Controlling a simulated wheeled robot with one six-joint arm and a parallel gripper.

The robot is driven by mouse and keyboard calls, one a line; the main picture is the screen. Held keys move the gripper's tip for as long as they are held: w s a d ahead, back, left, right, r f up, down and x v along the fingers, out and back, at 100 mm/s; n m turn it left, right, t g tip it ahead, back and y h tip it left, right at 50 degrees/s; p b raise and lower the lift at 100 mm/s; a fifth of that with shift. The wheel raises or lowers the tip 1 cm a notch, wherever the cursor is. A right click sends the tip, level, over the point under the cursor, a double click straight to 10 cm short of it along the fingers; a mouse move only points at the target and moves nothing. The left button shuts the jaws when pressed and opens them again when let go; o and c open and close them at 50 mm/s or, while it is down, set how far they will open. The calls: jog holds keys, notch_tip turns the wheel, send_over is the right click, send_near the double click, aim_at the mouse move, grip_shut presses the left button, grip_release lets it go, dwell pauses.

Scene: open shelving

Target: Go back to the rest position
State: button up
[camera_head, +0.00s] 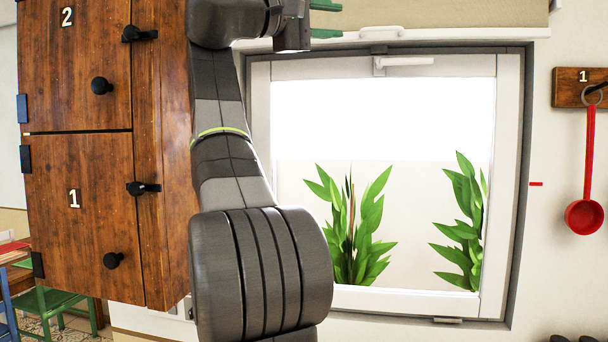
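My gripper (326,19) is at the top of the view, partly cut off by the upper edge. Its two green fingers are apart and point right, with nothing seen between them. My grey arm rises from the bottom centre, in front of the wall and beside the wooden cabinet (75,95). The cabinet's two doors, marked 2 above and 1 below, are shut.
A white-framed window (385,298) is behind my arm, with green plants (350,230) showing in it. A red ladle (584,215) hangs from a wooden hook board (570,87) at right. A green chair (60,303) stands at lower left.

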jog(key=p, duration=0.4)
send_near(396, 35)
jog(key=w+d, duration=0.1)
jog(key=w+d+r, duration=0.1)
jog(key=d, duration=0.1)
jog(key=w+d+r, duration=0.1)
jog(key=shift+d+r, duration=0.1)
jog(key=shift+d, duration=0.05)
jog(key=shift+f+b, duration=0.4)
jog(key=shift+f, duration=0.4)
jog(key=shift+s, duration=0.1)
